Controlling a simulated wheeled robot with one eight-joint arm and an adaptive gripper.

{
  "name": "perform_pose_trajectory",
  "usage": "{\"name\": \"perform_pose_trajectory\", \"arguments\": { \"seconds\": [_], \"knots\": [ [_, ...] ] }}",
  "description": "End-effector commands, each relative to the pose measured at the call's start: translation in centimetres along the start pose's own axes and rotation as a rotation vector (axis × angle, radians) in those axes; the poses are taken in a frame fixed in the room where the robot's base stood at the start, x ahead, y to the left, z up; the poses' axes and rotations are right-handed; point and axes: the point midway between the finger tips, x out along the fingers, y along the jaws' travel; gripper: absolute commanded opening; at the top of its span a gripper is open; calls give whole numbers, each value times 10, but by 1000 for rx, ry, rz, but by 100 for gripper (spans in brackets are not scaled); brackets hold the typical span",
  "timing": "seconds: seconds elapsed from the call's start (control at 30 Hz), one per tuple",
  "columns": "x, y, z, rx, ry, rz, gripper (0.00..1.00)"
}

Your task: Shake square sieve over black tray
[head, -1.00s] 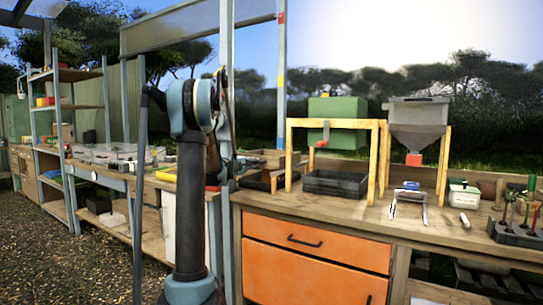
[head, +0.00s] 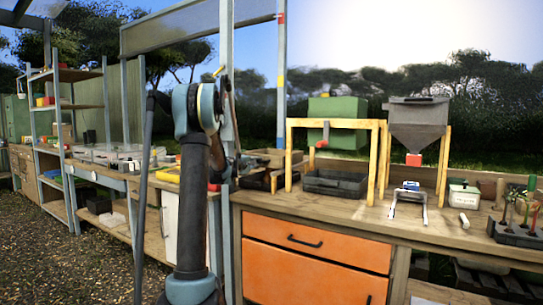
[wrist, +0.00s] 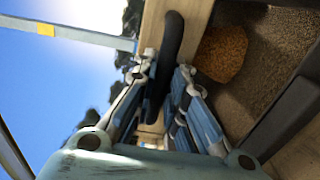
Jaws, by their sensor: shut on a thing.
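My gripper (wrist: 163,80) is shut on a dark curved handle (wrist: 172,35) in the wrist view. Beside the handle is a pale wooden board (wrist: 150,25), which looks like the sieve's frame. To its right is a brown grainy surface (wrist: 275,45) with an orange-brown heap (wrist: 221,54) on it. Whether this surface is the sieve's mesh, I cannot tell. In the head view, a black tray (head: 335,190) sits on the bench under a wooden stand.
A green hopper (head: 337,108) and a grey hopper (head: 417,112) stand over the bench. A small metal stand (head: 408,200), a white box (head: 463,196) and a tool rack (head: 517,232) are to the right. A metal post (head: 227,120) rises close to my arm.

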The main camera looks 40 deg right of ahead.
Motion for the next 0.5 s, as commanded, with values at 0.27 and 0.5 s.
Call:
{"name": "perform_pose_trajectory", "arguments": {
  "seconds": [0.27, 0.5],
  "knots": [
    [-14, -2, 0, 3, 0, -2, 0],
    [-46, -2, 0, 3, 1, -2, 0]
  ]
}}
